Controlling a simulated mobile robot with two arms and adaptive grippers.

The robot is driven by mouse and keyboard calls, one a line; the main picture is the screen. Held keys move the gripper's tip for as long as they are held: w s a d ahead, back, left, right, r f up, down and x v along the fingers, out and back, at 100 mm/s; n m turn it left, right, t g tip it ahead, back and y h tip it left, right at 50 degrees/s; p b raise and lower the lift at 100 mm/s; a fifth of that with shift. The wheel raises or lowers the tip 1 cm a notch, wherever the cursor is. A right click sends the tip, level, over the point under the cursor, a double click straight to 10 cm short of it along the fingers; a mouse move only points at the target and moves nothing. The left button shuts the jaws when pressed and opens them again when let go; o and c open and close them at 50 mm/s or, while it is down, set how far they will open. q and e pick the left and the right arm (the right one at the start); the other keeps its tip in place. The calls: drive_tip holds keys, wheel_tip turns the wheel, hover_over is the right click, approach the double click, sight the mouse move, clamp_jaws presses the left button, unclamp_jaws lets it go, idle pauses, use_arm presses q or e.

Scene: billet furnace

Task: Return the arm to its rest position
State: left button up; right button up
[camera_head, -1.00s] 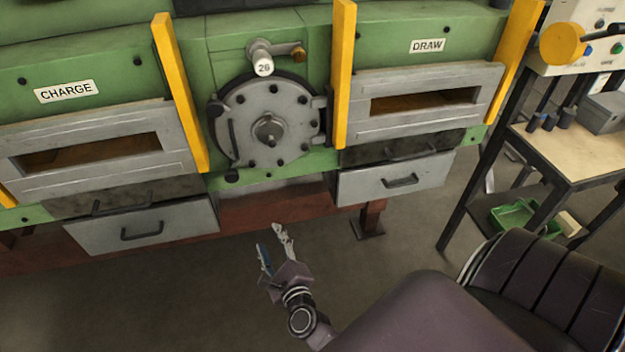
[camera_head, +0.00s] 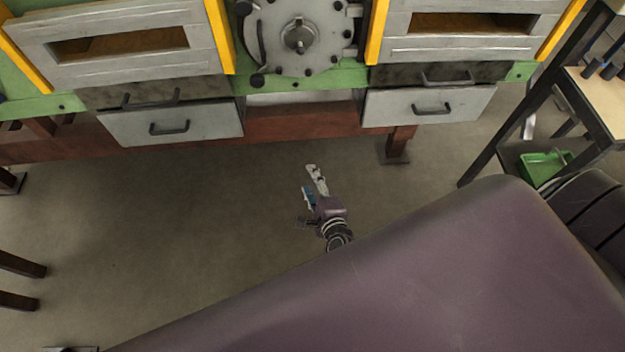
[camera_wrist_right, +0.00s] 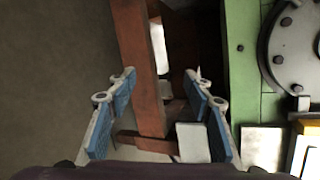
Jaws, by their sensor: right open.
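My right gripper (camera_head: 312,183) is low in front of the furnace, over the grey floor, in the head view. Its fingers are apart and nothing is between them. In the right wrist view my right gripper (camera_wrist_right: 165,100) also shows open, with blue pads on both fingers and a red-brown beam (camera_wrist_right: 138,65) seen beyond them. My purple upper arm fills the lower right of the head view. My left gripper is not in view.
The green furnace (camera_head: 352,76) stands ahead, with a round bolted hatch (camera_head: 297,62), a left drawer (camera_head: 172,125) and a right drawer (camera_head: 430,106). A dark-framed bench (camera_head: 560,95) with a green bin (camera_head: 545,168) stands at right. The floor (camera_head: 180,230) at left is mostly clear.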

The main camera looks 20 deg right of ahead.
idle(0.3)
drive_tip(key=s+a+f+n+g+y, duration=0.3)
drive_tip(key=s+f+n+g, duration=0.4)
drive_tip(key=s+f+n, duration=1.05)
drive_tip(key=s+d+f+n+g, duration=0.2)
drive_tip(key=s+f, duration=0.2)
drive_tip(key=s, duration=0.4)
drive_tip(key=s+d+f+n+g+h, duration=0.1)
drive_tip(key=s+d+f+n+g, duration=0.1)
drive_tip(key=s, duration=0.5)
drive_tip(key=s+d+f+n+g, duration=0.1)
drive_tip(key=s+f+n, duration=0.2)
drive_tip(key=s+f, duration=0.3)
drive_tip(key=s, duration=0.2)
drive_tip(key=shift+s+d+f+n+g+h, duration=0.2)
drive_tip(key=shift+s+d+n+g+h, duration=0.1)
drive_tip(key=shift+d+n+g, duration=0.1)
